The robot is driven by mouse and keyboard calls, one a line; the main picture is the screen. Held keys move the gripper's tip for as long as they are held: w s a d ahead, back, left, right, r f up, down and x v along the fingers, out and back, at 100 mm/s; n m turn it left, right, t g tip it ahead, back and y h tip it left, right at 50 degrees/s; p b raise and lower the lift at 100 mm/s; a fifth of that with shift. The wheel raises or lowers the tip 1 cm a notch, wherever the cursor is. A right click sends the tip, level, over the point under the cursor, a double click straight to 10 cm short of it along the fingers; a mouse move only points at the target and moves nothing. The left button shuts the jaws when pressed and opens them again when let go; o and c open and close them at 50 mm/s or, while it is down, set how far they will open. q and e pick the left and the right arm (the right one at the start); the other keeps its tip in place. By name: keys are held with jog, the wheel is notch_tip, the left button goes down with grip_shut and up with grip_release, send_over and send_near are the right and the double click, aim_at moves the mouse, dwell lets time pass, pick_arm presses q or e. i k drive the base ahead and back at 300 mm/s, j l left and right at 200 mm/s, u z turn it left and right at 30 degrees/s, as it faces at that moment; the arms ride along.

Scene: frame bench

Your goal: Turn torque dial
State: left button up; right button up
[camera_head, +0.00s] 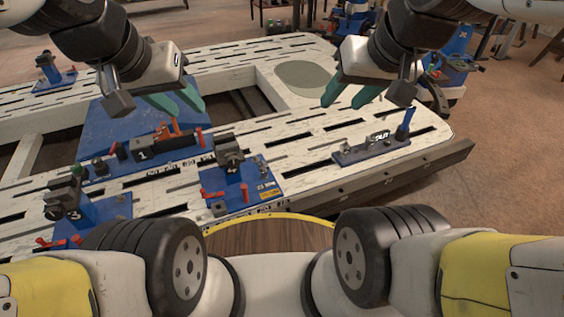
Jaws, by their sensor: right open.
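No part in view can be surely picked out as the torque dial. A grey fixture with a small lettered black label (377,137) and an upright blue handle (405,124) lies on the right part of the white slotted bench (302,143); small knob-like parts on it are too small to read. My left gripper (190,112) has green fingers, apart and empty, above the blue plate with the orange clamp (175,133). My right gripper (339,106) is open and empty, above the bench, to the left of and behind the lettered fixture.
A blue fixture with a dark clamp (230,152) and red handles stands front centre. Another clamp fixture (68,205) stands front left, and one (47,67) far left. The bench frame has open gaps. A grey-green oval patch (308,76) lies bare at the back.

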aim_at(387, 142)
jog(key=i+l+u, duration=0.1)
jog(key=l, duration=0.4)
jog(key=i+l, duration=0.25)
jog(key=l, duration=0.3)
jog(key=i+l+u, duration=0.15)
jog(key=l, duration=0.35)
jog(key=i+l+u, duration=0.1)
jog(key=l, duration=0.45)
jog(key=i+l, duration=0.2)
jog(key=l, duration=0.35)
jog(key=i+l+u, duration=0.15)
jog(key=l, duration=0.4)
jog(key=l+u, duration=0.1)
jog(key=l, duration=0.45)
jog(key=i, duration=0.05)
